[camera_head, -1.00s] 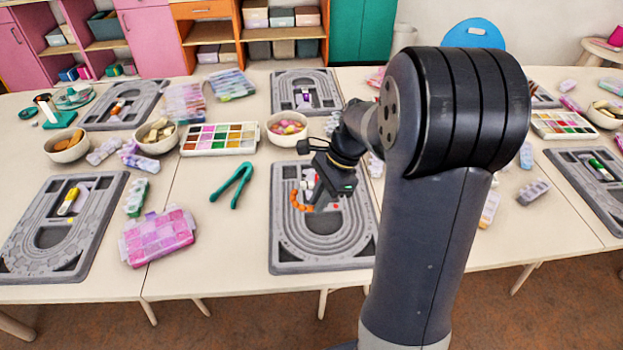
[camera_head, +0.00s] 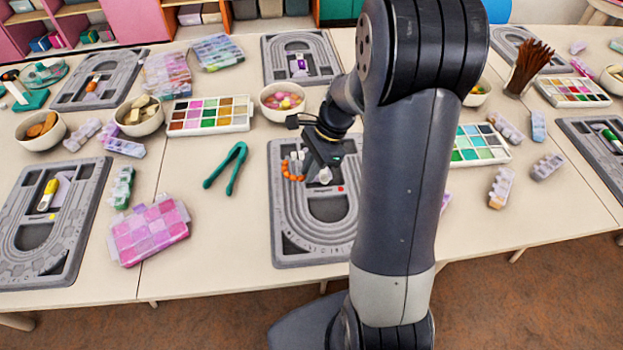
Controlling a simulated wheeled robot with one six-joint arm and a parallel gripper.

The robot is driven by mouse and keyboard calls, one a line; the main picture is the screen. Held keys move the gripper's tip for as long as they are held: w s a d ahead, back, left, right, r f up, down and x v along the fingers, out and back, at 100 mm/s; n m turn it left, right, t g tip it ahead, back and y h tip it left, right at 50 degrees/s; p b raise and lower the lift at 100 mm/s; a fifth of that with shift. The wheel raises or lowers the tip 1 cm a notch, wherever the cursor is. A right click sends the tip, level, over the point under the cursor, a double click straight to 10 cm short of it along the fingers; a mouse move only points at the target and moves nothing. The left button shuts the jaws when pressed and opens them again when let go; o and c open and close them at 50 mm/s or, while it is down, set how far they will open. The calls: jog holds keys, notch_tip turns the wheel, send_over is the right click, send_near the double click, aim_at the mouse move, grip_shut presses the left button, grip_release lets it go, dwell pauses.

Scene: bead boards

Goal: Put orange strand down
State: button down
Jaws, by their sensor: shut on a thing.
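The orange strand (camera_head: 291,173) is a short curved row of round orange beads at the upper left part of the middle grey bead board (camera_head: 285,243). My gripper (camera_head: 305,176) is over that board, right beside the strand, and is shut on it. The fingertips are small and partly hidden by the gripper body. I cannot tell whether the strand touches the board. My arm hides the right side of the board.
Green tweezers (camera_head: 236,170) and a pink bead box (camera_head: 149,230) lie to the left. A bowl of beads (camera_head: 283,101) and a colour tray (camera_head: 209,114) stand behind. Bare table lies between the tweezers and the middle board.

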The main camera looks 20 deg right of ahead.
aim_at(305, 190)
jog(key=shift+f, duration=2)
jog(key=shift+f+b, duration=0.1)
jog(key=shift+b, duration=0.2)
jog(key=c, duration=1.4)
grip_release()
jog(key=p+v, duration=0.1)
jog(key=v, duration=1.1)
jog(key=shift+s, duration=0.1)
